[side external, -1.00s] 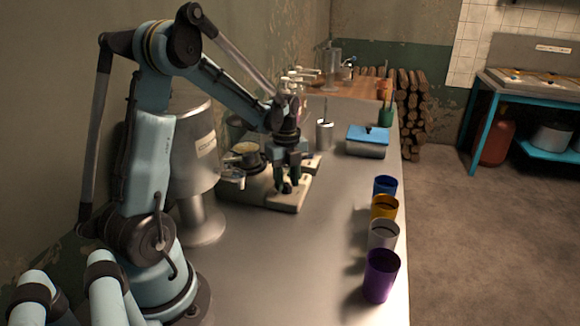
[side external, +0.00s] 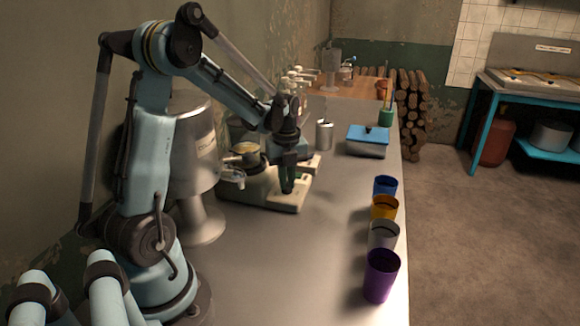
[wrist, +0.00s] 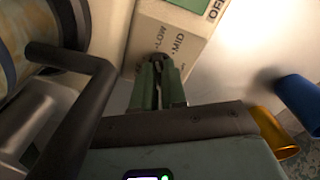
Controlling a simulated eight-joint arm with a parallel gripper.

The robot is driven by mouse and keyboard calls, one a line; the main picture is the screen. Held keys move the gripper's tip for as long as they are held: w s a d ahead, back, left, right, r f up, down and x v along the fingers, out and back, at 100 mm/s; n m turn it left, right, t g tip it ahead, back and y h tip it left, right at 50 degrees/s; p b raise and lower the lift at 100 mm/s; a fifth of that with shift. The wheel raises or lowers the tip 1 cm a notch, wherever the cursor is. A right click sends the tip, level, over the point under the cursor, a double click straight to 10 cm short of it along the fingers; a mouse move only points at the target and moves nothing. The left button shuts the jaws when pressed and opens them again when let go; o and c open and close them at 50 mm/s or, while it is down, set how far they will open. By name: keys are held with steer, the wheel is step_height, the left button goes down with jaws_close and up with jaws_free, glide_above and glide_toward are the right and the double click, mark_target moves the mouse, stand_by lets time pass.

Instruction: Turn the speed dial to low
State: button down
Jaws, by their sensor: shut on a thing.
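The speed dial (wrist: 158,63) is a dark knob on the cream base of a machine, seen at my fingertips in the wrist view. The printed words LOW and MID sit just beyond it, LOW to its left and MID to its right; OFF is at the top right. My fingers (wrist: 158,85) are closed on the dial and hide most of it, so I cannot tell its exact pointing. In the side view my gripper (side external: 288,188) reaches straight down to the front of the machine base (side external: 268,202), and the dial is hidden there.
A large metal vessel (side external: 194,140) stands left of my gripper. Blue, orange, grey and purple cups (side external: 381,275) line the counter's right edge. A blue-lidded box (side external: 368,140) and a metal cup (side external: 324,134) stand behind. The counter (side external: 290,260) in front is clear.

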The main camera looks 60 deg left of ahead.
mark_target(287, 184)
steer(key=c, duration=1.2)
jaws_free()
steer(key=shift+r, duration=0.1)
step_height(287, 184, up, 12)
steer(key=s+d+f+n+t, duration=0.1)
steer(key=d+n+t, duration=0.1)
steer(key=d+n, duration=0.4)
steer(key=s+d+f+n+t, duration=0.1)
steer(key=s+d+n+t, duration=0.1)
steer(key=d+n, duration=0.5)
steer(key=s+d+n+t, duration=0.2)
steer(key=d+n+t, duration=0.1)
steer(key=d+n, duration=0.4)
steer(key=shift+s+d+f+n, duration=0.1)
steer(key=shift+s+f+n, duration=0.1)
steer(key=shift+f+n, duration=0.25)
